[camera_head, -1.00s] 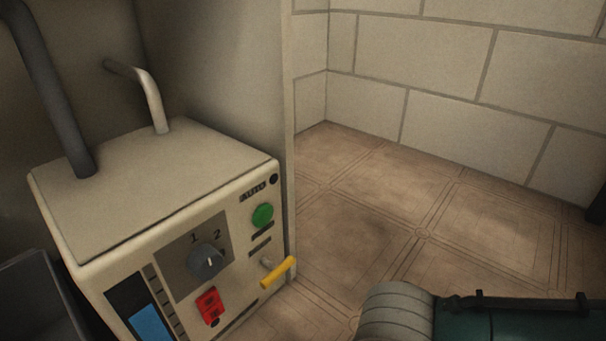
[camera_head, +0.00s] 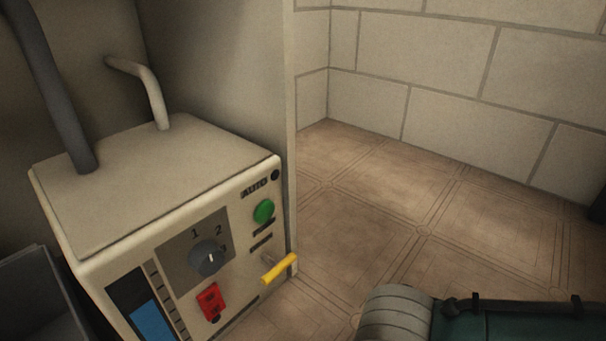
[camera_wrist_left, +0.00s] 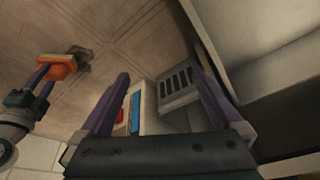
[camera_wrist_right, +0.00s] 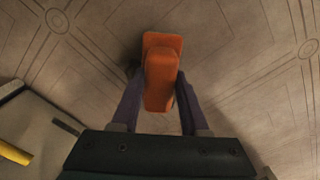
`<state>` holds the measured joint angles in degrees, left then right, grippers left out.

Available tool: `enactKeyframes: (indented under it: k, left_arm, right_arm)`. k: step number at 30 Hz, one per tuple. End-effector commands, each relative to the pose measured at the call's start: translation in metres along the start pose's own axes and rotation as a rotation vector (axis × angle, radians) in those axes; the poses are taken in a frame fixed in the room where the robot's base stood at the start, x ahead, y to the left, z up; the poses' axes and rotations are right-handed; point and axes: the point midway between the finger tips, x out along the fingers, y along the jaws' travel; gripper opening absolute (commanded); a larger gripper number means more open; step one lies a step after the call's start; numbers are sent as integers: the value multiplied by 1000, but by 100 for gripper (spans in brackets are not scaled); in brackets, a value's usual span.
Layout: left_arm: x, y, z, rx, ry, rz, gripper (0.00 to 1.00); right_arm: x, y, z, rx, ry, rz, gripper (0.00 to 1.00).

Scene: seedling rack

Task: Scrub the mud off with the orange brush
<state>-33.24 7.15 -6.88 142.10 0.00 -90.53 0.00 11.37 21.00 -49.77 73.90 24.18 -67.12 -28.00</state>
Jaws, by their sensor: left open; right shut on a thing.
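The orange brush (camera_wrist_right: 162,75) is held between the purple fingers of my right gripper (camera_wrist_right: 158,92), which is shut on it. In the left wrist view the brush (camera_wrist_left: 57,68) shows at the upper left, in my right gripper (camera_wrist_left: 42,82), with the tiled floor behind it. A dark patch (camera_wrist_left: 79,58) lies right beside the brush there; I cannot tell whether it is mud, bristles or shadow. My left gripper (camera_wrist_left: 158,85) is open and empty, its fingers apart in front of the control box. Neither gripper nor the brush shows in the head view.
A cream control box (camera_head: 150,190) with a dial, green button, red switch and yellow lever (camera_head: 279,268) stands at the left of the head view. Pipes rise from its top. A grey bin (camera_head: 35,285) is beside it. Tiled floor (camera_head: 400,200) is open up to the block wall (camera_head: 430,70).

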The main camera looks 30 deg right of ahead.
Motion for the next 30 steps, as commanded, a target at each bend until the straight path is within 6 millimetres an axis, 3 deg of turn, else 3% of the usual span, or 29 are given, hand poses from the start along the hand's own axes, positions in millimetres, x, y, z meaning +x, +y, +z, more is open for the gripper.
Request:
enactKeyframes:
  k: [18, 30]
  left_arm:
    - [3, 0, 1, -1, 0, 1, 100]
    - [5, 3, 1, -10, 1, 8, 100]
  right_arm:
    - [10, 1, -1, -1, 1, 1, 0]
    - [8, 24, -24, 0, 2, 2, 0]
